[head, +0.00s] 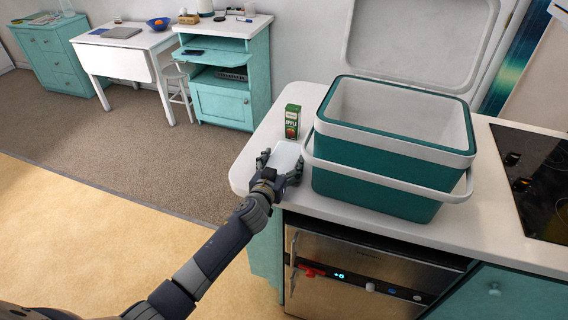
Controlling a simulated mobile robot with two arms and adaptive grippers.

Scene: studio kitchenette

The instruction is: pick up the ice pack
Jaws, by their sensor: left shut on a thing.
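The ice pack (287,154) is a pale, flat white block near the left end of the white counter in the head view. My left gripper (280,165) is shut on it, with dark fingers on either side. The gripper hides the near end of the pack. I cannot tell whether the pack touches the counter. My right gripper is not in view.
A green juice carton (292,121) stands just behind the pack. A teal cooler (385,165) with its lid (420,40) open stands right of the gripper, its handle lowered in front. A black cooktop (540,180) lies farther right. The counter (245,165) is bare at its left end.

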